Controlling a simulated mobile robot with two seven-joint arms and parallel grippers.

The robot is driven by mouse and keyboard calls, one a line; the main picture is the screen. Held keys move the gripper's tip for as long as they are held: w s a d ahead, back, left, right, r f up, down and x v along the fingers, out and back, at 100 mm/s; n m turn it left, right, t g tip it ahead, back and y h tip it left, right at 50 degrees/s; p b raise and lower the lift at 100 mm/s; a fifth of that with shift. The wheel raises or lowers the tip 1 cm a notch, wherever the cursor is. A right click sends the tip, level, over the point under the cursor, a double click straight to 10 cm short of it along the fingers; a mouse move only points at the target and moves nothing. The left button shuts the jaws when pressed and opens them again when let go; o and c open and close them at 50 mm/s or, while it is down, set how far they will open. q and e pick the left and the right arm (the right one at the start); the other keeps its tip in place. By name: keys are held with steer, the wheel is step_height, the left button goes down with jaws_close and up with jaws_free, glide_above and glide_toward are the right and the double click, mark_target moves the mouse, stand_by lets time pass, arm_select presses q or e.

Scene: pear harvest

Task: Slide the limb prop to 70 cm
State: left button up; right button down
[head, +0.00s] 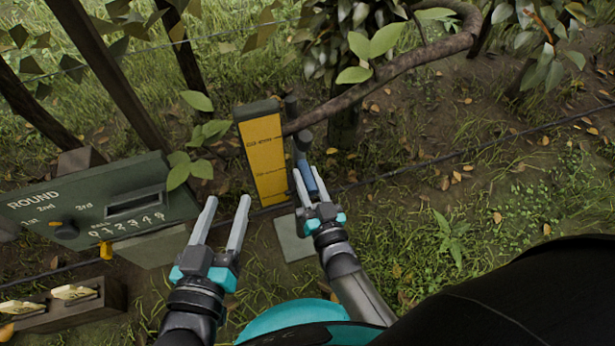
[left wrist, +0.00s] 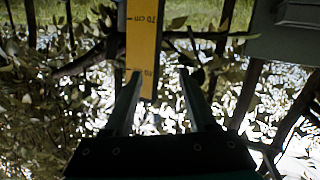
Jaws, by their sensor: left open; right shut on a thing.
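The limb prop shows as a dark upright piece with a blue grip (head: 309,180), just right of a yellow scale board (head: 262,155). My right gripper (head: 308,187) is shut on the blue grip. A thick branch (head: 390,72) runs down to the prop's top, beside the board; whether they touch I cannot tell. My left gripper (head: 222,207) is open and empty, lower left of the board. In the left wrist view the scale board (left wrist: 142,45) stands beyond the open fingers and bears a mark reading 70 cm.
A green panel marked ROUND (head: 95,205) with a knob and number row stands at left. A wooden tray (head: 65,305) with pale items lies below it. Dark trunks rise at upper left. A thin dark line crosses the ground. Grass at right is open.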

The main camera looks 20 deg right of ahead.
mark_target(307, 150)
steer(key=shift+r+p, duration=0.35)
steer(key=shift+p, duration=0.05)
steer(key=shift+r+p, duration=0.5)
steer(key=shift+r, duration=0.1)
steer(key=shift+w+r+p, duration=0.1)
steer(key=shift+r+p, duration=0.75)
arm_select(q)
steer(key=s+a+f+g+y+p, duration=0.2)
steer(key=a+g+y, duration=0.1)
steer(key=a+g, duration=0.2)
steer(key=s+a+f+g+y+p, duration=0.2)
steer(key=s+a+f+g, duration=0.1)
steer(key=a+g, duration=0.2)
arm_select(e)
step_height(307, 150, up, 4)
steer(key=shift+f, duration=0.1)
step_height(307, 150, up, 3)
steer(key=p, duration=0.2)
steer(key=shift+f+p, duration=0.2)
steer(key=shift+p, duration=0.15)
arm_select(q)
step_height(307, 150, down, 7)
steer(key=s+g, duration=0.1)
steer(key=shift+s+a+r+g, duration=0.15)
steer(key=shift+s+a+g, duration=0.15)
steer(key=shift+s, duration=0.1)
arm_select(e)
steer(key=shift+r, duration=0.2)
